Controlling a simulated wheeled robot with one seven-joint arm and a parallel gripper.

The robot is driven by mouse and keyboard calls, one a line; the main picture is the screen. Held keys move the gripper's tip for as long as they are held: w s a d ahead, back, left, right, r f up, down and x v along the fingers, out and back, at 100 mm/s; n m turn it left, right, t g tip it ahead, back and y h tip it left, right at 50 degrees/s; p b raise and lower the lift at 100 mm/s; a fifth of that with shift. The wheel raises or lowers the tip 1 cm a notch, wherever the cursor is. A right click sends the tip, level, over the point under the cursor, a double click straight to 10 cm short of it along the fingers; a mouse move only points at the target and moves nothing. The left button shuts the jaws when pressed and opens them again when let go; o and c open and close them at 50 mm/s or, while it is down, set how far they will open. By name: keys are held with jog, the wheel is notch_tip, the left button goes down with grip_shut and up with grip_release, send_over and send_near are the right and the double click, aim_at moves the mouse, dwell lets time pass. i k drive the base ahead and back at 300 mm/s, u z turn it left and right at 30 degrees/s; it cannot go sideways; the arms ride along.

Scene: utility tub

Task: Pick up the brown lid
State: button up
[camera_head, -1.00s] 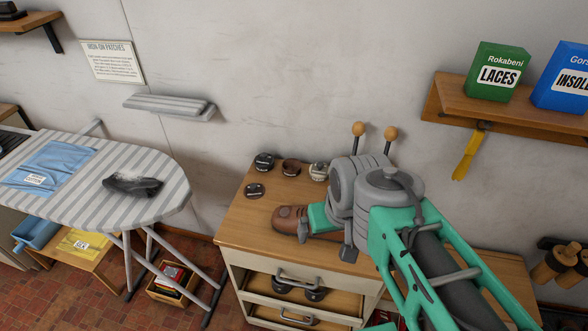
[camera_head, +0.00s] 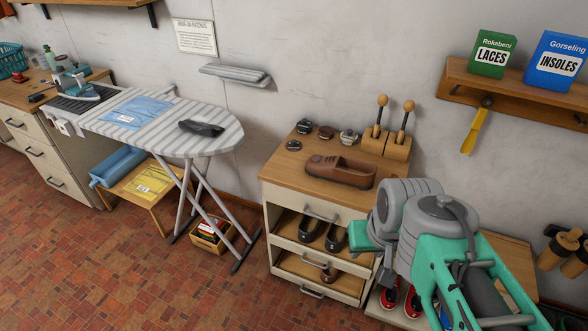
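Several small round tins or lids stand near the back left of the wooden cabinet top. A brown round piece, which looks like the brown lid (camera_head: 326,132), sits in the back row between a dark tin (camera_head: 304,127) and a pale-topped tin (camera_head: 348,137). Another dark disc (camera_head: 293,145) lies in front of them. At this size I cannot tell lid from tin for certain. My gripper (camera_head: 360,236) is at the right front of the cabinet, lower and well apart from these pieces. Its fingers are hidden or too unclear to tell open from shut.
A brown shoe (camera_head: 340,171) lies on the cabinet top (camera_head: 285,168), in front of the tins. A wooden block with two knobbed handles (camera_head: 385,145) stands to their right. The drawers below hold dark shoes (camera_head: 312,230). An ironing board (camera_head: 165,130) stands to the left.

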aim_at(293, 145)
jog(key=u, duration=1.5)
jog(key=i, duration=0.85)
jog(key=u, duration=0.4)
jog(key=i, duration=0.85)
jog(key=z, duration=0.9)
jog(key=i, duration=0.75)
jog(key=z, duration=0.85)
